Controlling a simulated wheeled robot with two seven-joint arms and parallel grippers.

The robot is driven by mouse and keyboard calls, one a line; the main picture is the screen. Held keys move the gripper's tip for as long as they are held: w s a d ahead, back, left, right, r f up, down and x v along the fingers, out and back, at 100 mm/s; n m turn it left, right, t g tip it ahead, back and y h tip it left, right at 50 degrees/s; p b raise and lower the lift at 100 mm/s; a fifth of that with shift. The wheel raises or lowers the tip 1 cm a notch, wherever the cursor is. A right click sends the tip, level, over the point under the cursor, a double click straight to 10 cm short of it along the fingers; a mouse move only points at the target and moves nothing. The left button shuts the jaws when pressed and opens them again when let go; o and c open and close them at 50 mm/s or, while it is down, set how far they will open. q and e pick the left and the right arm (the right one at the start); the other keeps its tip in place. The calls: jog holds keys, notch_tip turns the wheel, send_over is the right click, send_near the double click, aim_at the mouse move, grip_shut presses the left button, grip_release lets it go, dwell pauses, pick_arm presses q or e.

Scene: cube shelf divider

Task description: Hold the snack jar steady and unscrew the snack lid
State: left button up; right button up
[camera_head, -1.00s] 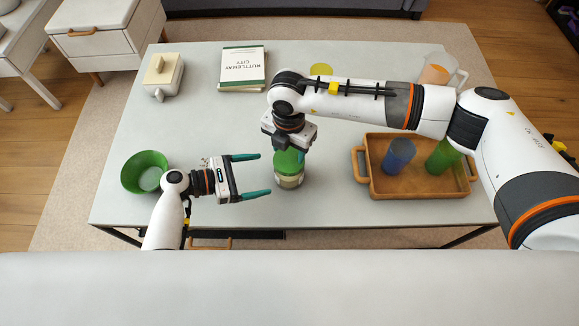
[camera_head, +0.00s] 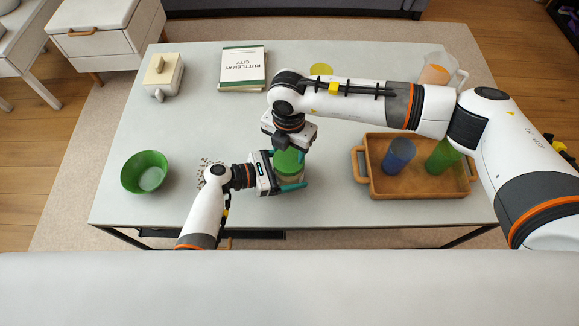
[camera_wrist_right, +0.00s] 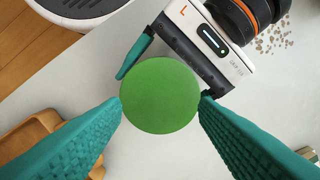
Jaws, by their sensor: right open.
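The snack jar (camera_head: 291,177) stands upright on the table with its green lid (camera_head: 288,162) on top. My left gripper (camera_head: 287,172) has come in from the left, low beside the jar. Its teal fingers are spread on both sides of the jar; contact is hidden. My right gripper (camera_wrist_right: 160,103) is above the lid, pointing down and open. In the right wrist view the round green lid (camera_wrist_right: 160,93) lies between its two fingers. In the head view the right hand hides part of the lid.
A wooden tray (camera_head: 412,192) with a blue cup (camera_head: 398,154) and a green cup (camera_head: 441,156) sits to the right. A green bowl (camera_head: 145,172) stands at the left. Small crumbs (camera_head: 205,163) lie near the left wrist. Books (camera_head: 242,67) lie at the back.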

pick_arm(q)
jog(key=shift+c, duration=0.6)
jog(key=c, duration=0.7)
jog(key=shift+c, duration=0.2)
jog(key=shift+f, duration=0.15)
jog(key=o, duration=0.4)
jog(key=c, duration=0.5)
jog(key=shift+c, duration=0.2)
pick_arm(e)
jog(key=shift+o, duration=0.2)
jog(key=o, duration=0.7)
jog(key=shift+f, duration=0.2)
